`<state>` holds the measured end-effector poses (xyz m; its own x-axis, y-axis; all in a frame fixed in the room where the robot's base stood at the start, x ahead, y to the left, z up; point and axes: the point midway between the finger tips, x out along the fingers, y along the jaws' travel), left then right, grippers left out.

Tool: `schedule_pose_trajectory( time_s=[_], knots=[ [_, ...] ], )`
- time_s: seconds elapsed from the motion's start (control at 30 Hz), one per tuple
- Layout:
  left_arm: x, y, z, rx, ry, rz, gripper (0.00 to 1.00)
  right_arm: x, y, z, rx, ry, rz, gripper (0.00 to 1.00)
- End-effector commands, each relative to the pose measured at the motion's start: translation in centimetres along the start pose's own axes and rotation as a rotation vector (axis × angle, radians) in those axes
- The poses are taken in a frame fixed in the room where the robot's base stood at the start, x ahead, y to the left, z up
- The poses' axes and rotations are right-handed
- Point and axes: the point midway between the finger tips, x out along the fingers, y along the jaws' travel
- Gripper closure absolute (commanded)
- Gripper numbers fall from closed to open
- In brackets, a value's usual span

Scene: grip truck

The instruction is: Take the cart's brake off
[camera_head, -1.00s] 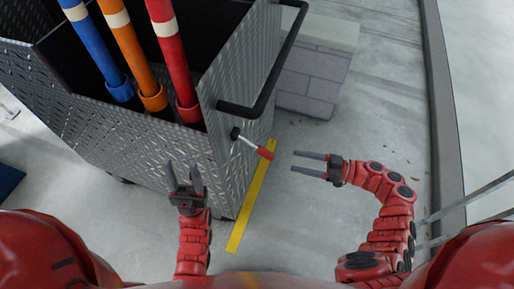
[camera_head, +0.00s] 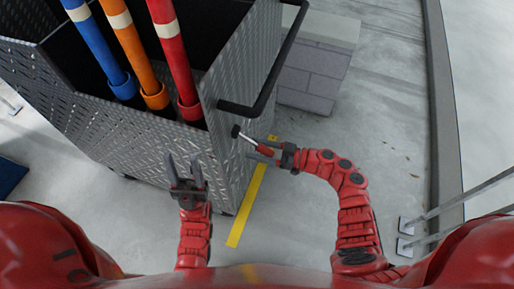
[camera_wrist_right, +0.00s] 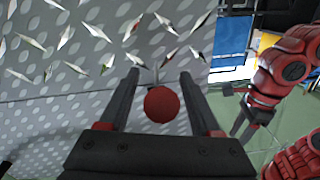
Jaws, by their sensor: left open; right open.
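The cart (camera_head: 110,140) is a grey diamond-plate box on the left of the head view. Its brake lever (camera_head: 247,138) sticks out from the right end panel, with a black pivot, a silver rod and a red grip. My right gripper (camera_head: 254,149) is open, its fingers on either side of the red grip, which it partly hides. In the right wrist view the round red grip end (camera_wrist_right: 161,104) lies between the two open fingers (camera_wrist_right: 159,76), with no clear contact. My left gripper (camera_head: 183,163) is open and empty in front of the cart's near wall.
A black push bar (camera_head: 268,88) runs above the lever. Blue (camera_head: 97,45), orange (camera_head: 131,50) and red (camera_head: 172,50) poles stand in the cart. A yellow floor line (camera_head: 247,205) runs beside it. A grey block (camera_head: 310,75) stands behind; the floor to the right is open.

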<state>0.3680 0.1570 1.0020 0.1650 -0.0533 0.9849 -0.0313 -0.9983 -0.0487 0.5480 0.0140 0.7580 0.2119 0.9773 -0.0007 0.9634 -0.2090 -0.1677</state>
Motion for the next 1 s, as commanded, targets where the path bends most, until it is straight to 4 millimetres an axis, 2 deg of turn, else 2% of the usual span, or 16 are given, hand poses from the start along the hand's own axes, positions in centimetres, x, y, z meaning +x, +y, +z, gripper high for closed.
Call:
schedule_pose_trajectory(
  time_s=[0.07,0.4,1.0],
  knots=[
    [-0.01,0.00,0.01,0.000,0.000,0.000,0.50,-0.01,0.00,-0.01,0.000,0.000,0.000,0.39],
    [0.00,0.00,0.00,0.000,0.000,0.000,0.50,-0.02,-0.01,-0.01,0.000,0.000,0.000,1.00],
    [0.00,0.00,0.00,0.000,0.000,0.000,0.50,-0.03,0.00,-0.03,0.000,0.001,0.000,1.00]
  ],
)
